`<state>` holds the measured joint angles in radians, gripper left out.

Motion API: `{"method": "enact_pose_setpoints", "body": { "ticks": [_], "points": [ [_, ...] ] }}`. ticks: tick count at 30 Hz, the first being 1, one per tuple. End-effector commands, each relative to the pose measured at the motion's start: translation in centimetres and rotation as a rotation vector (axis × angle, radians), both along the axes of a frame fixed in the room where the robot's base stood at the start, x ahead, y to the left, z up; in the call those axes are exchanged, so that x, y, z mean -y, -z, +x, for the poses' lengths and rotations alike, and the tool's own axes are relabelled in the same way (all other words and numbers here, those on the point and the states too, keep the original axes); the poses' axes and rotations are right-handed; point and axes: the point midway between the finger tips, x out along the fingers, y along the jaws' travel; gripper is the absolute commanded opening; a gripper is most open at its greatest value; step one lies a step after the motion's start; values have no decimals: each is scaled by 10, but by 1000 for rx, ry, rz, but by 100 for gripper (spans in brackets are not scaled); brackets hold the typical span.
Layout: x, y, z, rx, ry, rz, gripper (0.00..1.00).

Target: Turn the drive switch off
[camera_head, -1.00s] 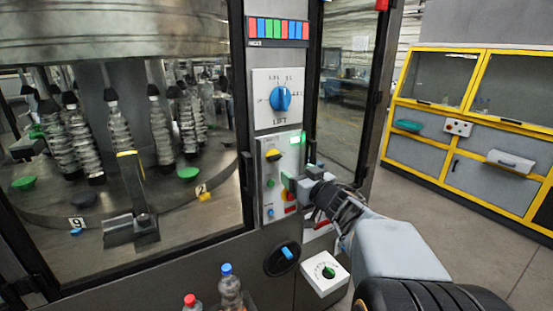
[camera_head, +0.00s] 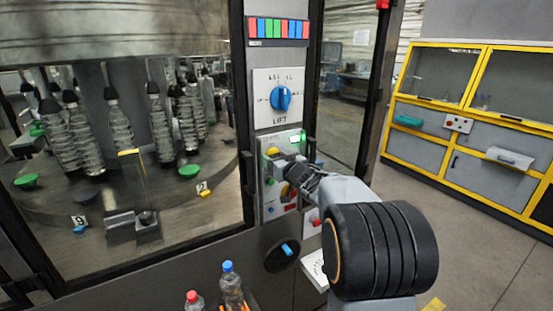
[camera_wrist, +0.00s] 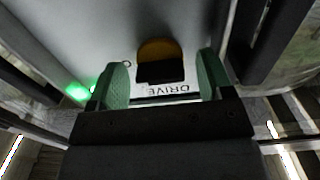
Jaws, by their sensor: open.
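The drive switch is a yellow round knob with a black handle (camera_wrist: 160,62), on a pale panel with the label DRIVE (camera_wrist: 174,90) beside it in the wrist view. In the head view the yellow knob (camera_head: 272,152) shows at the upper part of the control panel (camera_head: 294,139), partly hidden by my gripper. My gripper (camera_wrist: 163,76) is open, with one green finger on each side of the knob in the wrist view. A gap shows between each finger and the knob. I cannot tell how far the fingertips are from the panel.
A green light (camera_head: 298,139) glows beside the knob. A large blue lift dial (camera_head: 281,98) sits above the panel. A blue-handled black rotary switch (camera_head: 283,254) and a white dial box (camera_head: 314,268) are below. Bottles (camera_head: 230,285) stand at the lower front. Glass doors flank the panel.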

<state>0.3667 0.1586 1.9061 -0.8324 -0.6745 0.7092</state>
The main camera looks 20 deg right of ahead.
Motion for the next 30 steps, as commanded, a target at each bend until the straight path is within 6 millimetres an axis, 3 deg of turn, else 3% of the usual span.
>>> {"method": "enact_pose_setpoints", "body": {
  "ticks": [4,19,30],
  "points": [
    [0,0,0,0,0,0,74],
    [0,0,0,0,0,0,26],
    [0,1,0,11,-1,-77,24]
  ]
}}
